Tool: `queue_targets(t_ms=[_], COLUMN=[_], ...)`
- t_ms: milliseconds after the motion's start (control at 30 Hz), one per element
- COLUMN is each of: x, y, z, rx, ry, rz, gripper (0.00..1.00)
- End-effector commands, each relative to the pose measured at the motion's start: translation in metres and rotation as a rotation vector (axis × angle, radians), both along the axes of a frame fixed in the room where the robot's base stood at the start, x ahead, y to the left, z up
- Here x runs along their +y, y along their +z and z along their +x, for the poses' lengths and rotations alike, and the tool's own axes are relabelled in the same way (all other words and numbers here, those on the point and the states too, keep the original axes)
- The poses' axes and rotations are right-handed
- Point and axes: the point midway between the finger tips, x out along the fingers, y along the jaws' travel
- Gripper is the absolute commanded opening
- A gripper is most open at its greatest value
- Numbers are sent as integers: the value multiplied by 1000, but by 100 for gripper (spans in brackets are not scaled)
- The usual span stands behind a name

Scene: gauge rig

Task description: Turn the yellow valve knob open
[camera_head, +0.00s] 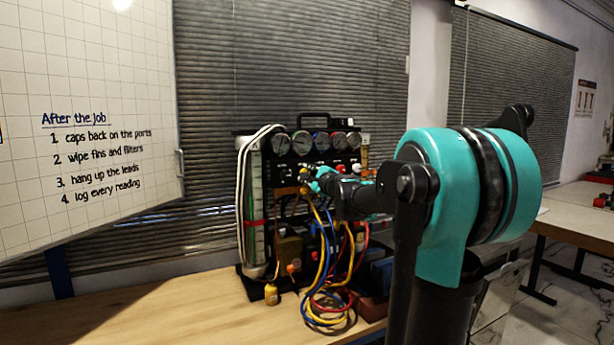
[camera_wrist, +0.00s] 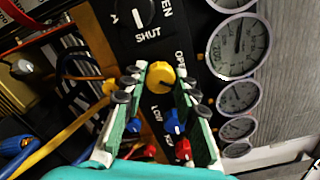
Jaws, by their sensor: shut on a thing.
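The yellow valve knob (camera_wrist: 160,74) is round and sits on the black panel of the gauge rig, beside the printed word OPEN. My gripper (camera_wrist: 161,82) is shut on it, with one green-and-white finger on each side. A dark mark shows on the knob's face, but I cannot tell exactly how far it is turned.
A black knob (camera_wrist: 137,13) marked SHUT, a blue knob (camera_wrist: 172,121) and a red knob (camera_wrist: 182,150) sit near the fingers. Several gauges (camera_wrist: 238,46) line one side. Yellow, blue and red hoses (camera_head: 325,300) hang onto the wooden bench (camera_head: 190,318), clear at left.

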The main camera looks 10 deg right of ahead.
Motion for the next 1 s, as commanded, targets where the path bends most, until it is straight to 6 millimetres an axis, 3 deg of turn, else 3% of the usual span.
queue_targets(t_ms=[533,1000], x=[0,0], y=[0,0], z=[0,-1], rx=[-148,-209], ry=[1,1], rz=[-459,-645], gripper=[0,0])
